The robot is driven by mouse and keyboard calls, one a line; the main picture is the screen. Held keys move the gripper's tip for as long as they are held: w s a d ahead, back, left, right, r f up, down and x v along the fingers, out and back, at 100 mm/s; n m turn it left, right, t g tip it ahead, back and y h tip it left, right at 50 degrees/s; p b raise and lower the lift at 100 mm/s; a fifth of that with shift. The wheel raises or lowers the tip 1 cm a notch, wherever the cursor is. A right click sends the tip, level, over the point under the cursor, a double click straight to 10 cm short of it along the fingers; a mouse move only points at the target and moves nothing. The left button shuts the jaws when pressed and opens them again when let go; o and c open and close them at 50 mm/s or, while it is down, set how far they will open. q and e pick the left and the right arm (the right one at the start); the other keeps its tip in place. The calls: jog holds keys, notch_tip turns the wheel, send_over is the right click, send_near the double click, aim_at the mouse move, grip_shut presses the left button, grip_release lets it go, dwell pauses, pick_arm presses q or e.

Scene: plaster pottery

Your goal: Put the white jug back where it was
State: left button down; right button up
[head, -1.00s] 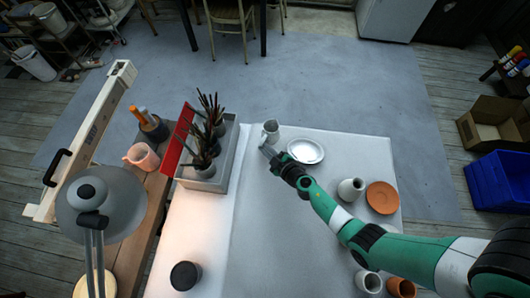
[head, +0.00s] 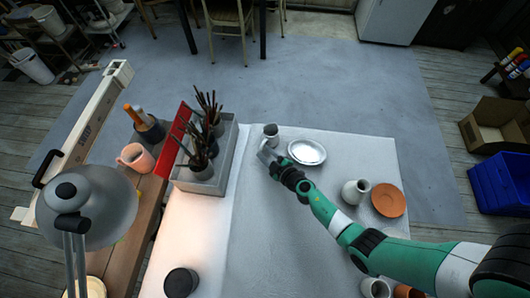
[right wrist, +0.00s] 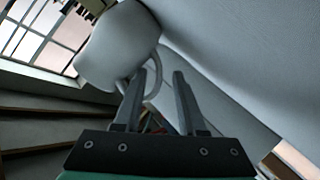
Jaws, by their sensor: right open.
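A white jug (head: 271,130) stands upright on the white-covered table (head: 290,220) near its far edge, left of a white plate (head: 307,152). In the right wrist view the jug (right wrist: 118,45) fills the upper left, with its handle towards me. My right gripper (head: 264,152) is just on the near side of the jug. Its fingers, seen in the right wrist view (right wrist: 160,78), are open, with part of the handle showing at the left fingertip and between the tips. I cannot tell whether they touch. My left gripper is out of view.
A grey box of brushes (head: 207,165) stands to the left of the jug. A pale jug (head: 355,191) and a terracotta plate (head: 388,200) are at the right. A dark cup (head: 181,283) is at the near left. The table's middle is clear.

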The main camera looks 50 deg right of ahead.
jog(key=shift+r, duration=0.2)
jog(key=shift+s+r+p, duration=0.15)
jog(key=shift+s+p, duration=0.15)
jog(key=shift+p, duration=0.15)
jog(key=p+v, duration=0.3)
jog(key=v, duration=0.7)
jog(key=shift+s+a+p, duration=0.1)
jog(key=shift+s+p, duration=0.2)
jog(key=shift+s+a+r, duration=0.1)
jog(key=shift+s, duration=0.25)
